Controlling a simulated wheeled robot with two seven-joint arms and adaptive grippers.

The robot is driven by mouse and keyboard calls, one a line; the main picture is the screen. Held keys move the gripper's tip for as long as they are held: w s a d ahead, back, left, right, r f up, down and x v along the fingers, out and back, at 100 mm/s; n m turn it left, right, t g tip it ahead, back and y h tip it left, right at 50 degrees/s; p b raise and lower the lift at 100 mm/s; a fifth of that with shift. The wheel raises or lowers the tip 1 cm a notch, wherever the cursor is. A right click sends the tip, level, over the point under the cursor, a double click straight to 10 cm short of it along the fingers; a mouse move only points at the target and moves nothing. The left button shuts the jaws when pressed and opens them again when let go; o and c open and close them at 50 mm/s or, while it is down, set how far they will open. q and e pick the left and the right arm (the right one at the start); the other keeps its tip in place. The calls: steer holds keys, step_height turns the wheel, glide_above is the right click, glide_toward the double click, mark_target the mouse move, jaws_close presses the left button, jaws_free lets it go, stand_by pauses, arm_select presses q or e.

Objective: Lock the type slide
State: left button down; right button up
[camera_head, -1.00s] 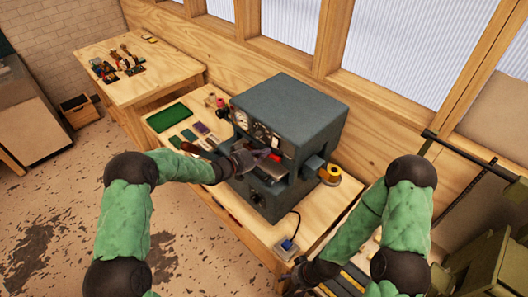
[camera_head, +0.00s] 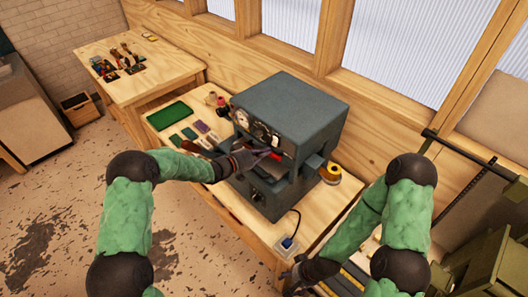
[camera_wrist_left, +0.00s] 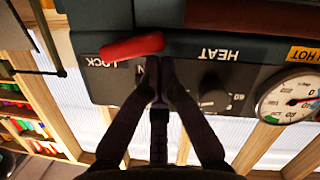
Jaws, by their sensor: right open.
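A dark grey machine (camera_head: 290,110) stands on the wooden bench, with gauges on its front. Its red lever (camera_head: 278,156) shows at the front opening. In the left wrist view the red lever (camera_wrist_left: 132,46) lies beside the LOCK lettering (camera_wrist_left: 103,62), which appears upside down. My left gripper (camera_head: 266,152) is at the machine's front. In the left wrist view its fingertips (camera_wrist_left: 160,78) are together, just beside the lever's inner end, with nothing visible between them. Whether they touch the lever I cannot tell. My right gripper (camera_head: 290,277) is low by the bench's front edge, open.
A black knob (camera_wrist_left: 213,100) and a gauge (camera_wrist_left: 290,98) sit near the left fingers.

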arm_select(q)
steer(key=shift+f+n, duration=0.3)
stand_by(1.4)
steer(key=shift+a+f+b, duration=0.1)
steer(key=shift+f+b, duration=0.45)
steer(key=shift+b, duration=0.25)
stand_by(1.1)
steer(key=v, duration=1.2)
steer(key=shift+w+f, duration=0.1)
stand_by(0.4)
